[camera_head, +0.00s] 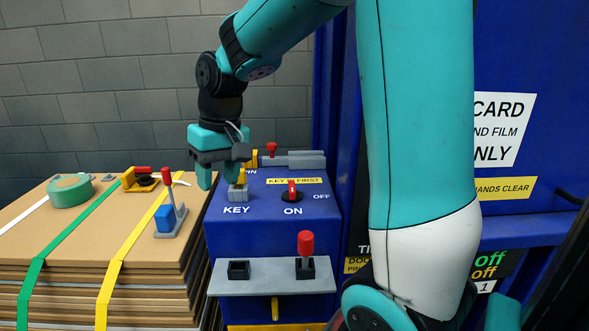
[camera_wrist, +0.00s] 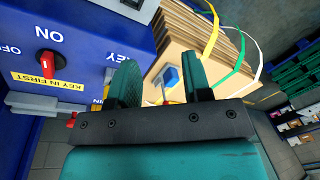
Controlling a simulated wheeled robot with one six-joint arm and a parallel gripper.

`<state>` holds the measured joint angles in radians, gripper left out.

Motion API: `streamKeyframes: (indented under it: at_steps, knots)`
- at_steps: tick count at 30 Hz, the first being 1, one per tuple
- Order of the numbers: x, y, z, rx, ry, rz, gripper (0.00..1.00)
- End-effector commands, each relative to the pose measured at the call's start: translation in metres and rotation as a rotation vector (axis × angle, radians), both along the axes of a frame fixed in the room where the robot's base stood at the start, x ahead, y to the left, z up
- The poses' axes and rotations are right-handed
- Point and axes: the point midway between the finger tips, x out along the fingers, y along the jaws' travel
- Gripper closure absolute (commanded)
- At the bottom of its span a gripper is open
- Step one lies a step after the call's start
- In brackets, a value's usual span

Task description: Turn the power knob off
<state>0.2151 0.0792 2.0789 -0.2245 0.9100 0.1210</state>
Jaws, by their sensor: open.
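The red power knob (camera_head: 292,191) sits on the blue control panel (camera_head: 265,212), with ON printed below it and OFF to its right. Its red handle looks in line with ON. In the wrist view the knob (camera_wrist: 47,63) is at the far left, outside the fingers. My gripper (camera_head: 218,176) is open, above and left of the knob, near the yellow key (camera_head: 242,178) in its grey block. The fingers of my gripper (camera_wrist: 161,80) are spread apart in the wrist view, and I see nothing held between them. Whether a finger touches the key is unclear.
A red-handled lever (camera_head: 305,255) stands on the grey ledge (camera_head: 268,276) below the knob. A strapped cardboard stack (camera_head: 62,247) is at left, carrying green tape (camera_head: 70,190) and a blue-and-red tool (camera_head: 165,217). The blue machine wall (camera_head: 535,60) rises at right.

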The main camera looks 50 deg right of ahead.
Motion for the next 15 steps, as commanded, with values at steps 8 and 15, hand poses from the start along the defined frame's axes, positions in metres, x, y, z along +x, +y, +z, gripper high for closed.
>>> streamKeyframes:
  at_steps: [8,15]
  knots:
    - [0.026,-0.212,0.037,-0.077,0.113,-0.625,0.55]
    - [0.022,-0.241,0.021,-0.084,0.134,-0.716,0.55]
